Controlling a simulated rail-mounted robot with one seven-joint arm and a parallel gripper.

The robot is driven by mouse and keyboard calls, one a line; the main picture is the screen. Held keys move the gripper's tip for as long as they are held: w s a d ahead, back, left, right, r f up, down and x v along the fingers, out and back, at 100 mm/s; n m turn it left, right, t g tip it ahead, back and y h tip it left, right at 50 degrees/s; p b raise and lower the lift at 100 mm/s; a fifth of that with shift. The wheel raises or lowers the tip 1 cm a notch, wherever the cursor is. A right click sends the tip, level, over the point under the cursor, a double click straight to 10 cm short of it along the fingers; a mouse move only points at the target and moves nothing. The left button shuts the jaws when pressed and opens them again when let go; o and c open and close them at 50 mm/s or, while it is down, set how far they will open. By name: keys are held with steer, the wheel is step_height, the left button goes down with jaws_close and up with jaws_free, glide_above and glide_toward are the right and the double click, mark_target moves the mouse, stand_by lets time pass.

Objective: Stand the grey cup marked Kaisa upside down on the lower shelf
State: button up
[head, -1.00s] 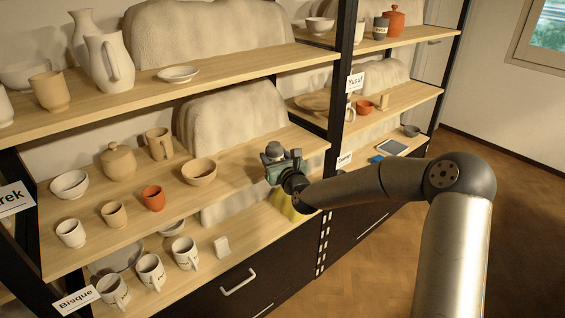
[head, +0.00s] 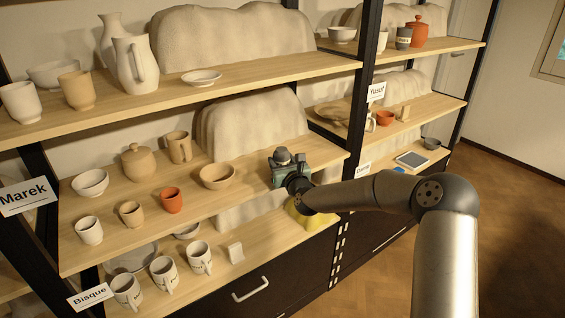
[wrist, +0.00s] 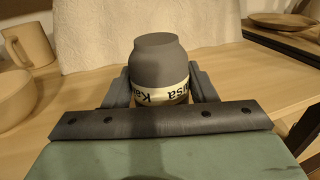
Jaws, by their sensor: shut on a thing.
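The grey cup marked Kaisa (wrist: 158,68) is in my gripper (wrist: 160,96), upside down. Its narrow foot points up, and the lettering on its pale band is inverted. In the head view, the same cup (head: 282,155) shows as a small dark shape in my gripper (head: 287,167) over the right end of the middle board. My gripper is shut around the cup's sides. The cup's rim is hidden behind the gripper, so I cannot tell whether it touches the board. The lowest board in view (head: 262,248) runs below, with several marked mugs (head: 162,272) at its left.
A tan bowl (head: 217,177) stands left of my gripper on the middle board, near a red cup (head: 171,200). A yellow object (head: 312,217) sits below my gripper. A dark upright (head: 362,95) rises at right.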

steer(key=shift+f+b, duration=0.3)
steer(key=shift+b, duration=0.1)
stand_by(0.4)
steer(key=o, duration=1)
steer(key=shift+s, duration=0.1)
steer(key=b+v, duration=0.1)
steer(key=v, duration=1.6)
steer(key=s+d+f+n+g+h+p, duration=0.1)
steer(key=s+d+f+n+g+h, duration=0.15)
steer(key=s+n+g, duration=0.4)
steer(key=s+d+f+n+g+h+p, duration=0.15)
steer(key=s+f+n, duration=0.25)
steer(key=n, duration=0.6)
steer(key=s+d+r+n+g+h+p, duration=0.1)
steer(key=s+d+r+n+g, duration=0.1)
steer(key=s+n, duration=0.3)
steer(key=s+d+r+n+g+h+p, duration=0.1)
steer(key=s+d+r+n+g, duration=0.2)
steer(key=s, duration=0.8)
steer(key=s+d+r+n+g+h+p, duration=0.1)
steer(key=s+d+r+n+g, duration=0.2)
steer(key=s+n, duration=0.4)
steer(key=shift+s+d+r, duration=0.6)
steer(key=shift+s+d, duration=0.3)
steer(key=shift+d, duration=0.05)
